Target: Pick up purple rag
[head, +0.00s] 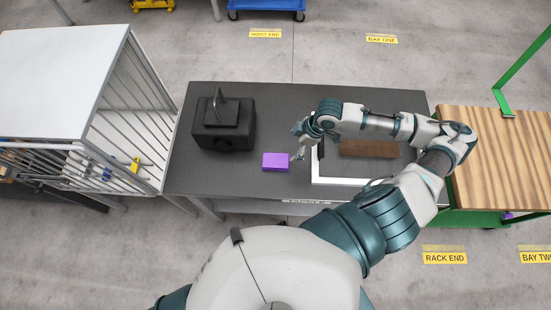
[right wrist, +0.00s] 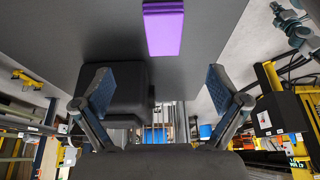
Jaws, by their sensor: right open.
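The purple rag (head: 276,162) is a flat-sided purple block shape lying on the dark grey table (head: 270,98), near its front edge. It also shows at the top of the right wrist view (right wrist: 164,28). My right gripper (head: 298,142) is just right of the rag and a little behind it in the head view, apart from it as far as I can tell. In the right wrist view its two fingers (right wrist: 160,88) are spread wide with nothing between them, and the rag is beyond the fingertips. My left gripper does not show.
A black block with a handle (head: 224,122) stands on the table left of the rag. A white-framed tray (head: 345,181) with a brown piece (head: 369,148) lies under my right arm. A white barred rack (head: 125,100) stands left, a wooden-topped bench (head: 500,160) right.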

